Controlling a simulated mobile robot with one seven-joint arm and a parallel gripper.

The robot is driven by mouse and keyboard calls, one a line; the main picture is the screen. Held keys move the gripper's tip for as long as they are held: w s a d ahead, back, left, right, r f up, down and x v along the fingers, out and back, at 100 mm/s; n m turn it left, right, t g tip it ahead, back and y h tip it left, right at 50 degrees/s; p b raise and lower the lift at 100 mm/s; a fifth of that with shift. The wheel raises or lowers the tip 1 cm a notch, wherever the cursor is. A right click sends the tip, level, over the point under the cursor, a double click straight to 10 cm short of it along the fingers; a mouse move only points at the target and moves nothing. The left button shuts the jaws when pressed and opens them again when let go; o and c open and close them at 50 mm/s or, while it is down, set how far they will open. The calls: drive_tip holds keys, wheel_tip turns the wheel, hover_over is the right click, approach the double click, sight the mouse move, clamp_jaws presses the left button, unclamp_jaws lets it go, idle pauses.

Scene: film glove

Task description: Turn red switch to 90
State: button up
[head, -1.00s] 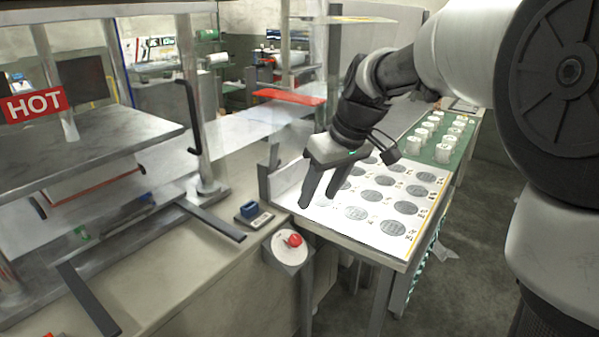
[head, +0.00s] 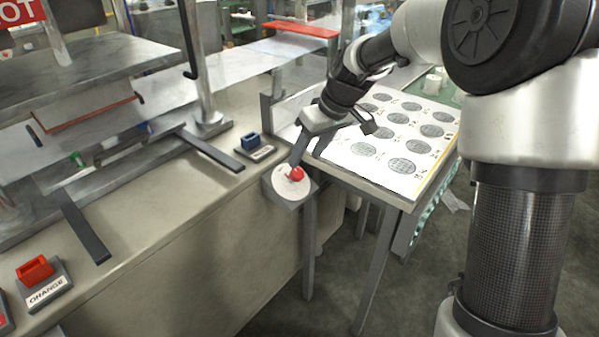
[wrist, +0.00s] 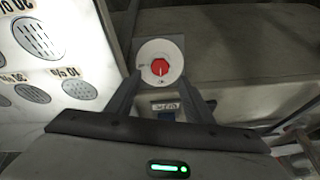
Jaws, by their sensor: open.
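The red switch (head: 296,174) is a red knob on a round white dial (head: 284,186), on a grey box at the bench corner. In the wrist view the red knob (wrist: 160,67) sits in the middle of the white dial (wrist: 151,50), with a pale pointer line and small marks too small to read. My gripper (head: 296,160) is right at the dial in the head view, its fingers partly overlapping. In the wrist view my gripper (wrist: 172,78) is open, with one finger on each side of the knob's near side. Whether a finger touches the knob cannot be told.
A blue block holder (head: 252,143) stands on the bench left of the dial. A white board with round mesh patches (head: 430,166) lies on the table to the right. An orange-labelled red holder (head: 38,270) is at the front left. Press bars (head: 82,228) jut over the bench.

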sight(298, 172)
drive_tip(key=b+x, duration=0.1)
drive_tip(key=x, duration=0.5)
drive_tip(key=shift+f, duration=0.2)
drive_tip(key=shift+c, duration=0.2)
drive_tip(key=c, duration=1)
